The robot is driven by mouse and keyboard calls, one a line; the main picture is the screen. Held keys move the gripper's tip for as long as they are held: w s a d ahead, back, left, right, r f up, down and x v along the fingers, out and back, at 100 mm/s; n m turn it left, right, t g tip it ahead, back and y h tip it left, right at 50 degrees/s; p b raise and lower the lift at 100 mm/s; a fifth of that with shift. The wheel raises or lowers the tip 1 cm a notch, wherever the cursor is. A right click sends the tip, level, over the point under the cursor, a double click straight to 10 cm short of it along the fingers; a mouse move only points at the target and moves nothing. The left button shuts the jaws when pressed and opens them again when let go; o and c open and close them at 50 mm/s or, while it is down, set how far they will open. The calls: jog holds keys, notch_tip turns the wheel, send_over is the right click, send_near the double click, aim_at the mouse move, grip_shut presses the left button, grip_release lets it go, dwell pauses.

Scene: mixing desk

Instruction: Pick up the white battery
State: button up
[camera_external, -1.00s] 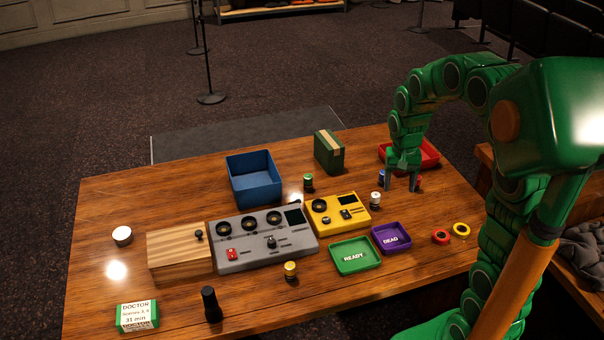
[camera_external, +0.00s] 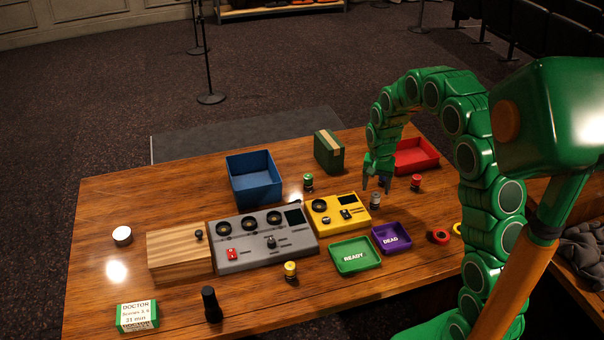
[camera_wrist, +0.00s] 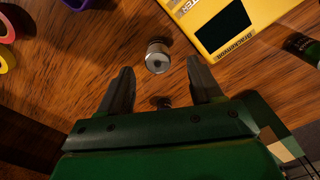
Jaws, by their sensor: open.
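The white battery (camera_external: 375,201) stands upright on the desk, just right of the yellow device. In the wrist view the white battery (camera_wrist: 157,57) shows its pale round end just beyond the fingertips, near the middle of the gap. My gripper (camera_external: 377,187) is open and hangs over the desk just behind the battery in the external view. In the wrist view my gripper (camera_wrist: 161,70) has both fingers spread with nothing held. A small dark thing (camera_wrist: 160,102) shows between the fingers; I cannot tell what it is.
The yellow device (camera_external: 337,213) is close on the left. The purple DEAD tray (camera_external: 391,251) and green READY tray (camera_external: 355,269) lie in front. A red battery (camera_external: 416,182) stands to the right, before the red tray (camera_external: 416,158). A green battery (camera_external: 308,182) stands behind the yellow device.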

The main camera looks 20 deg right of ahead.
aim_at(379, 195)
jog(key=shift+d+f, duration=0.15)
jog(key=shift+f, duration=2.95)
grip_shut()
jog(key=shift+r, duration=0.15)
